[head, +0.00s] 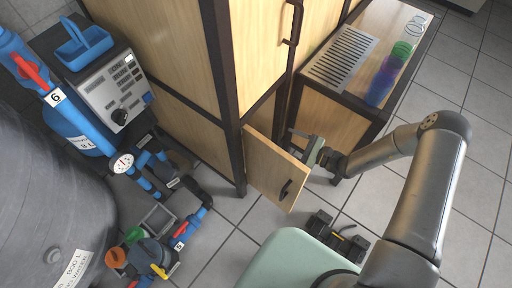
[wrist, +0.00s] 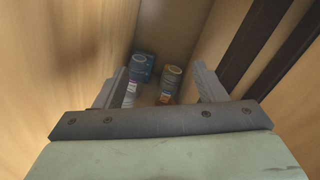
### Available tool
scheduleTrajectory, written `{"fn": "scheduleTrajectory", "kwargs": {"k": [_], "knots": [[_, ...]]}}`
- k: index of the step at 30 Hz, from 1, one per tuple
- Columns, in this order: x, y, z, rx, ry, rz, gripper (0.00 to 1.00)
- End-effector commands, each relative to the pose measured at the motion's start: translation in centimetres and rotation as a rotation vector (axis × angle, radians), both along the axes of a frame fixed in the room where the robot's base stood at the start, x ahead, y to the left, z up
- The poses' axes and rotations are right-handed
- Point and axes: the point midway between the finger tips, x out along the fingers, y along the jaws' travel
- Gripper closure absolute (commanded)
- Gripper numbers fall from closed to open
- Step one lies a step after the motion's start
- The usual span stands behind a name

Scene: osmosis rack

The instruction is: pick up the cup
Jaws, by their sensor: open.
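My gripper (head: 312,152) is open, at the cabinet behind the half-open wooden door (head: 272,170). In the wrist view, my gripper (wrist: 160,72) points into a narrow wooden compartment with its two fingers apart. A blue container with a round top (wrist: 143,64) and a greyish container with an orange-yellow band (wrist: 172,76) stand side by side ahead, between the fingers in the picture. I cannot tell whether either is a cup.
The counter (head: 392,22) has a metal grille (head: 342,54). Compartment walls rise close on both sides of my gripper. A blue basket (head: 84,48) sits on a control unit at left, beside pipes and a large tank (head: 50,200). Tiled floor is clear at right.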

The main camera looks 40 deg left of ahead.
Motion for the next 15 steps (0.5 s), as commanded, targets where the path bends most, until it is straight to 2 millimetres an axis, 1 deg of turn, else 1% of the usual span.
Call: {"fn": "scheduleTrajectory", "kwargs": {"k": [1,2,3,6,9,10,12,15], "knots": [[-0.3,0.7,-5.4,0.025,0.068,-0.078,0.36],[-0.3,1.0,-7.4,0.036,0.1,-0.124,0.36],[-0.4,1.4,-9.8,0.049,0.139,-0.183,0.36],[-0.8,1.8,-15.1,0.064,0.218,-0.31,0.36],[-1.2,1.9,-18.7,0.068,0.273,-0.399,0.36],[-1.3,1.9,-19.4,0.068,0.285,-0.42,0.36],[-1.5,2.0,-20.6,0.067,0.302,-0.451,0.36],[-1.4,2.7,-21.3,0.066,0.31,-0.468,0.36]]}}
